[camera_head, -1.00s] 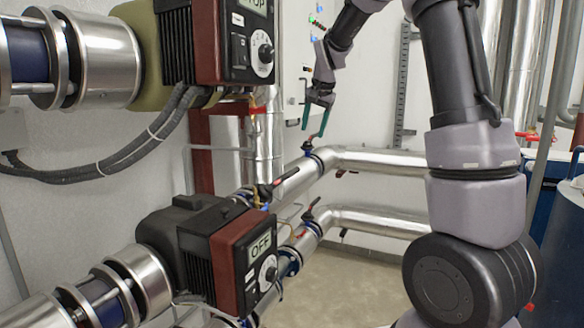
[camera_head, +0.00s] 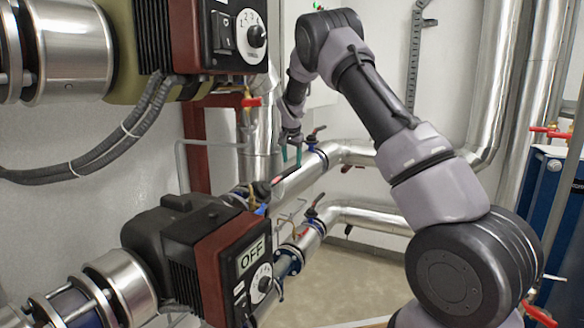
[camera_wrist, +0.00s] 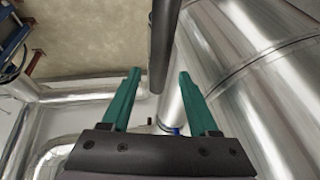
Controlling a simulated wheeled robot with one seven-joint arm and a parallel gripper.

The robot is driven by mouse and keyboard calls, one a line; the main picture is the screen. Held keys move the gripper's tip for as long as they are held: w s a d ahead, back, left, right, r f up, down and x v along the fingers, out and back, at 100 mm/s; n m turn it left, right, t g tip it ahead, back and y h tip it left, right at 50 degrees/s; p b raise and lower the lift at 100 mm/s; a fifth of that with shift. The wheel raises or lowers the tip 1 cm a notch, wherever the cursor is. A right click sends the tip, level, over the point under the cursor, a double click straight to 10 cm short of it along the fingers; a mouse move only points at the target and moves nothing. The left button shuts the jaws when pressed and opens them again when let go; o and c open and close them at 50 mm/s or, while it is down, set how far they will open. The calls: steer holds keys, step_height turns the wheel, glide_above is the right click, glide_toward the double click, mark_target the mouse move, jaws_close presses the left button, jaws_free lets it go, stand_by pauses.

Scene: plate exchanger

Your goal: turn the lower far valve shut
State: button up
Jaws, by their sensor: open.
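My gripper (camera_head: 292,158) points down beside the upper silver pipe, its two teal fingers apart and empty. In the wrist view my gripper (camera_wrist: 160,73) shows both fingers spread. A dark bar (camera_wrist: 163,40) runs from the top edge into the gap between them in the picture; I cannot tell its depth or whether it is a valve handle.
A dark lever (camera_head: 261,190) is lower left. The OFF pump (camera_head: 205,255) fills the lower left, and the upper pump (camera_head: 165,30) is above. Open floor (camera_head: 350,280) shows at lower middle.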

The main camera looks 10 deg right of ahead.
mark_target(292, 168)
steer(key=shift+x, duration=1.85)
steer(key=shift+s, duration=0.1)
jaws_close()
